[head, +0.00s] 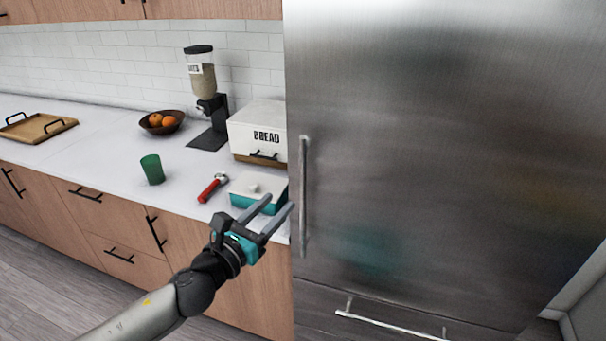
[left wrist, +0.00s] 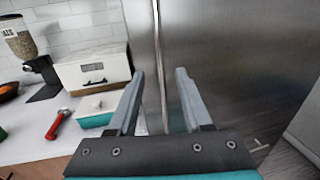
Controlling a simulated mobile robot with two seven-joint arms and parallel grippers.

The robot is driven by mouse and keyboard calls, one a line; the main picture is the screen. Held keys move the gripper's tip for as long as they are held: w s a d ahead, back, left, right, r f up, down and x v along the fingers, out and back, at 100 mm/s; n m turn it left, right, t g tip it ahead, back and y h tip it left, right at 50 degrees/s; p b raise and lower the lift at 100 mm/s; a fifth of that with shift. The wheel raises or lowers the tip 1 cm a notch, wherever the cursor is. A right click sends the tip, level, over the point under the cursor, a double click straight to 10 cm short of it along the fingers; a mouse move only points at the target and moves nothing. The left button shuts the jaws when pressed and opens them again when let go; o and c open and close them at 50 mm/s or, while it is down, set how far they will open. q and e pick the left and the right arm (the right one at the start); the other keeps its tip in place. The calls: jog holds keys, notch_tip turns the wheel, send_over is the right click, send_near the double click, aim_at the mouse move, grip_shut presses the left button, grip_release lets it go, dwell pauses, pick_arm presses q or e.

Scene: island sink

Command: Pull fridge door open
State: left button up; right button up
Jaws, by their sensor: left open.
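The fridge door (head: 430,150) is a tall brushed-steel panel on the right in the head view and looks closed. Its vertical bar handle (head: 304,195) runs along the door's left edge. A drawer with a horizontal handle (head: 385,325) is below. My left gripper (head: 280,207) is open and empty, to the left of the handle's lower part. In the left wrist view the fridge door (left wrist: 230,50) fills the right side, and the handle (left wrist: 160,70) shows between and beyond the open fingers (left wrist: 160,100). I cannot tell whether the fingers touch it. My right gripper is not in view.
The white counter (head: 110,165) left of the fridge holds a bread box (head: 258,130), a teal and white dish (head: 255,190), a red-handled tool (head: 212,187), a green cup (head: 152,169) and a fruit bowl (head: 161,123). Floor (head: 40,290) shows at lower left.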

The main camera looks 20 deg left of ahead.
aim_at(301, 179)
pick_arm(q)
jog(key=x, duration=1.1)
jog(key=shift+w+d+p, duration=0.15)
jog(key=shift+w+p, duration=0.15)
jog(key=shift+p, duration=0.1)
grip_shut()
dwell(1.0)
